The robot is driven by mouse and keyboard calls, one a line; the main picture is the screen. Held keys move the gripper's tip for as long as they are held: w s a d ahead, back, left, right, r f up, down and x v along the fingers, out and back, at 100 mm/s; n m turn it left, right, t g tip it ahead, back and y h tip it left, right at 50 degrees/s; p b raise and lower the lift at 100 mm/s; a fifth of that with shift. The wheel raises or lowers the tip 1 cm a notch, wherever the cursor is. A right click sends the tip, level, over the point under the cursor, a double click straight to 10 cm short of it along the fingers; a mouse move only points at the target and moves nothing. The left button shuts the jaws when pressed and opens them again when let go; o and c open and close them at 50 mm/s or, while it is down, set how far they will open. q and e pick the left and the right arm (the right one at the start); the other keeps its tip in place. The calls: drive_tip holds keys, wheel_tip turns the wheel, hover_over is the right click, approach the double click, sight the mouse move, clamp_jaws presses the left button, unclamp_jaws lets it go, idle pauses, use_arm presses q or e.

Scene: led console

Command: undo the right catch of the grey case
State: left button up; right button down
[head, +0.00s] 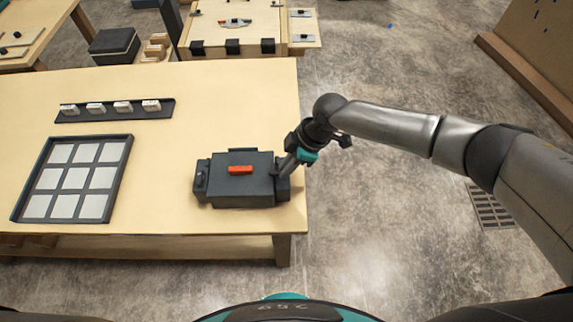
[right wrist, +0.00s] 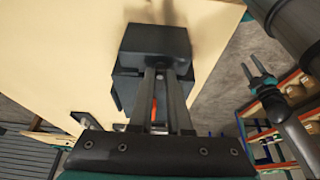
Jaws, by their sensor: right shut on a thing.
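The grey case (head: 240,195) sits near the front right corner of the wooden table, with an orange-red piece (head: 240,170) on its lid. Its left catch (head: 201,180) shows at the left end. My right gripper (head: 281,168) reaches down to the right end of the case and is shut on the right catch, which the fingers mostly hide. In the right wrist view the two fingers (right wrist: 160,78) are at the dark case (right wrist: 155,42). My left gripper (right wrist: 254,70) shows at the right of that view, open and empty, away from the case.
A dark-framed tray with pale squares (head: 128,170) lies left of the case. Behind it is a dark strip (head: 87,114) with several pale blocks. The wooden table (head: 225,100) is bare behind the case, and its right edge is close to the case.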

drive_tip(key=shift+s+r+m+t+p, duration=0.15)
drive_tip(key=shift+m+t+p, duration=0.15)
drive_tip(key=shift+m+p, duration=0.65)
drive_tip(key=m+p, duration=0.1)
drive_tip(key=p, duration=0.1)
drive_tip(key=m+t+p, duration=0.1)
drive_tip(key=m+p, duration=0.1)
drive_tip(key=shift+s+a, duration=0.15)
drive_tip(key=shift+s, duration=0.05)
drive_tip(key=shift+m+t+h+p, duration=0.3)
drive_tip(key=shift+m+t+p, duration=0.25)
drive_tip(key=shift+m, duration=0.4)
drive_tip(key=shift+s+a+m+h+p, duration=0.1)
drive_tip(key=shift+m+h+p, duration=0.2)
drive_tip(key=shift+m, duration=0.6)
drive_tip(key=m+t, duration=0.1)
drive_tip(key=m, duration=0.1)
drive_tip(key=shift+s+a+m+h, duration=0.1)
drive_tip(key=shift+a+m+h, duration=0.05)
drive_tip(key=shift+m+h, duration=0.2)
drive_tip(key=m, duration=0.2)
drive_tip(key=m+h, duration=0.1)
drive_tip(key=m, duration=0.1)
drive_tip(key=shift+a+t+h, duration=0.15)
drive_tip(key=shift+t+h, duration=0.1)
drive_tip(key=shift+m+h, duration=0.5)
drive_tip(key=shift+m, duration=0.75)
